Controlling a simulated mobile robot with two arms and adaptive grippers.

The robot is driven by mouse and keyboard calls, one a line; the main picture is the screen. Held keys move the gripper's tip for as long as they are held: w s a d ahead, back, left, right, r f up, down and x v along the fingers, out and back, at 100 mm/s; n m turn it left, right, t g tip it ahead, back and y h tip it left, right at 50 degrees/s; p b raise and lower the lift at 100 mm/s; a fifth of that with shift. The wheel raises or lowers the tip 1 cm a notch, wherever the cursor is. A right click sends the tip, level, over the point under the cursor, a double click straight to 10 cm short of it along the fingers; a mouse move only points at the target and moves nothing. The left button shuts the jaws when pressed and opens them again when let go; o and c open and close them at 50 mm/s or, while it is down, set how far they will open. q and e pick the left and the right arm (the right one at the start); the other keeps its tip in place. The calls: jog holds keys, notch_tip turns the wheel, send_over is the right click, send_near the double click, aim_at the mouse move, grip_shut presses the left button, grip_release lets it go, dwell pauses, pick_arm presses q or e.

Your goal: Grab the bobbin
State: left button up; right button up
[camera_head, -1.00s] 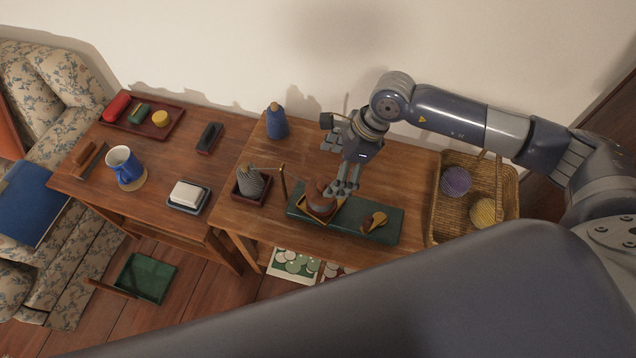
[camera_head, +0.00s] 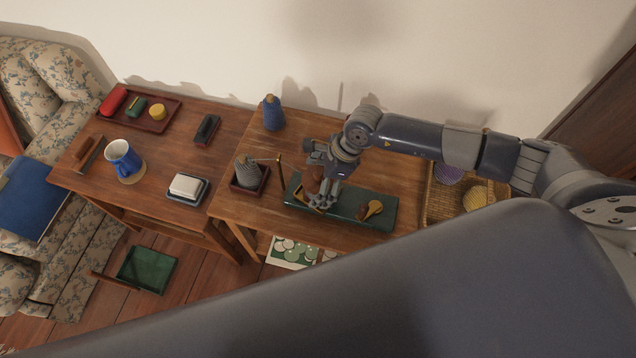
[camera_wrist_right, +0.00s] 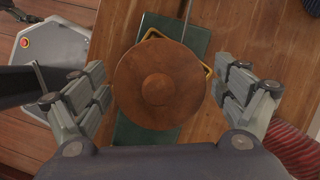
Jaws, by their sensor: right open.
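A brown, round wooden piece with a knob on top, which looks like the bobbin (camera_wrist_right: 157,92), stands on a long green base (camera_head: 348,212) on the right-hand table. A yellow metal frame (camera_wrist_right: 206,70) shows around it. My right gripper (camera_head: 322,200) is over the bobbin. In the right wrist view, its open fingers (camera_wrist_right: 163,90) are on either side of the bobbin, with a gap on each side. In the head view, the gripper partly hides the bobbin. My left gripper is not in view.
A grey thread cone (camera_head: 247,172) in a dark red tray and a thin upright post (camera_head: 280,168) stand left of the base. A blue cone (camera_head: 272,113) is behind. A wood-and-brass piece (camera_head: 371,209) lies at right on the base. A wicker basket (camera_head: 432,205) is further right.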

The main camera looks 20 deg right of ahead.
jog(key=c, duration=1.2)
jog(key=shift+r, duration=0.2)
